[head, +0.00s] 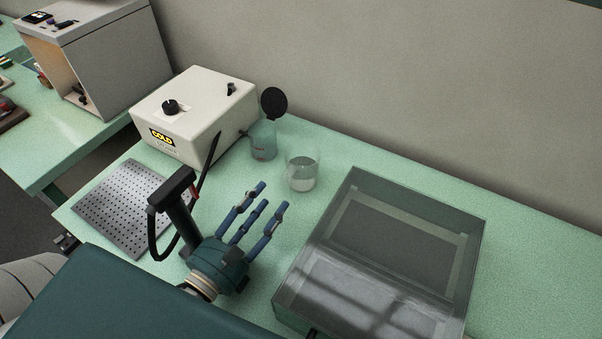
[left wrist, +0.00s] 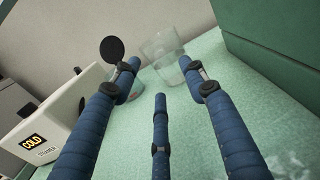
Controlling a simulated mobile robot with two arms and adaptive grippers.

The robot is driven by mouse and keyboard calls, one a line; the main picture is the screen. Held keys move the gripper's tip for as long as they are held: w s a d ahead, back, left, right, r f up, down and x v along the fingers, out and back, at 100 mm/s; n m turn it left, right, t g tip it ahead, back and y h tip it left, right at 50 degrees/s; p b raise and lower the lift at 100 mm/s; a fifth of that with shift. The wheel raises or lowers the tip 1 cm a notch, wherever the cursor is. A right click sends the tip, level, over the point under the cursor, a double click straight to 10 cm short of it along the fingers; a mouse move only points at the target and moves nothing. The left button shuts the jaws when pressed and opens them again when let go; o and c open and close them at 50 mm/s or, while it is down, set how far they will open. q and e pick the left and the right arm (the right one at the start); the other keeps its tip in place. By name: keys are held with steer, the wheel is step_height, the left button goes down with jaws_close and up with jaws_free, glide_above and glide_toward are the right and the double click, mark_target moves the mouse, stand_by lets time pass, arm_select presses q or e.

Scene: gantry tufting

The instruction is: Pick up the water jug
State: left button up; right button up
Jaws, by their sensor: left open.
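The water jug (head: 303,173) is a clear, open-topped vessel with water in its lower part. It stands upright on the green bench, and in the left wrist view it shows beyond my fingertips (left wrist: 162,45). My left gripper (head: 268,200) has blue jointed fingers, spread open and empty. It is in front of the jug and a little to its left, with a gap between them. In the left wrist view the gripper (left wrist: 160,75) points toward the jug, and its right finger overlaps the jug's lower part. My right gripper is not in view.
A bottle with a black disc (head: 263,140) stands left of the jug, beside the white COLD steamer box (head: 193,117). A large transparent-lidded case (head: 467,262) is close on the right. A perforated metal plate (head: 125,208) lies left. Bare bench (head: 400,165) runs behind.

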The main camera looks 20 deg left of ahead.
mark_target(282, 183)
arm_select(q)
steer(key=shift+w+f+p, duration=0.2)
steer(key=shift+w+p, duration=0.15)
steer(key=shift+w, duration=0.05)
steer(key=shift+w+d+f, duration=0.1)
steer(key=shift+w, duration=0.45)
steer(key=shift+w+p, duration=0.4)
steer(key=shift+p, duration=0.1)
steer(key=w, duration=0.1)
steer(key=w+p, duration=0.1)
steer(key=w, duration=0.1)
steer(key=w+p, duration=0.1)
steer(key=shift+w+d, duration=0.35)
steer(key=shift+w, duration=0.15)
jaws_close()
